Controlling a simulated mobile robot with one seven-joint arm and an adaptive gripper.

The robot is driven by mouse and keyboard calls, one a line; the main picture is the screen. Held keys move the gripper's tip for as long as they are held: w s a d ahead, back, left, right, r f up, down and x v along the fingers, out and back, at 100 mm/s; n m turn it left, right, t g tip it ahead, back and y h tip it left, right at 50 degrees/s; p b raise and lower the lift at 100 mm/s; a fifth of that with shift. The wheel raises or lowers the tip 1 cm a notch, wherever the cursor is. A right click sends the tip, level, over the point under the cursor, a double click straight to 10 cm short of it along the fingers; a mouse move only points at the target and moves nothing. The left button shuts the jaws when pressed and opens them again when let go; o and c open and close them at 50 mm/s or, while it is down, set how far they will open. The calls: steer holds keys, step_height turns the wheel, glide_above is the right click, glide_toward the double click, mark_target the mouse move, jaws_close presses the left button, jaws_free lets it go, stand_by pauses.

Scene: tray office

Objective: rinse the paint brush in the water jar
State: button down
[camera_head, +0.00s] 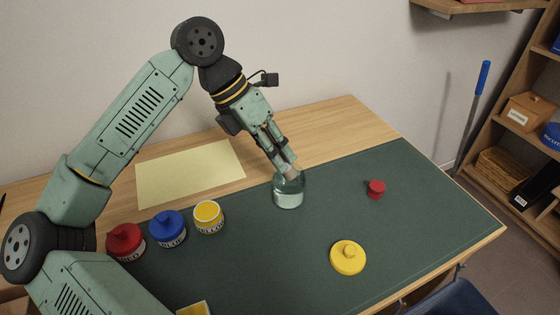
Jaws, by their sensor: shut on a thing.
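The water jar (288,199) is clear glass with pale water in it and stands upright on the green mat (300,255). My gripper (288,168) points down and to the right at the jar's mouth, its fingertips at or just over the rim. It is shut on a slim thing that I take to be the paint brush. The fingers and the jar hide most of the brush, so its bristles and how deep they reach cannot be made out.
Lidded red (125,242) and blue (168,229) paint pots and an open yellow pot (208,217) stand left of the jar. A yellow lid (347,258) and a small red piece (376,188) lie to the right. A pale yellow sheet (190,172) lies behind. The mat's right side is mostly clear.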

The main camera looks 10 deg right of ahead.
steer(key=shift+r+p, duration=1.3)
steer(key=shift+r, duration=1.4)
steer(key=shift+r+p, duration=1.15)
steer(key=shift+r, duration=0.85)
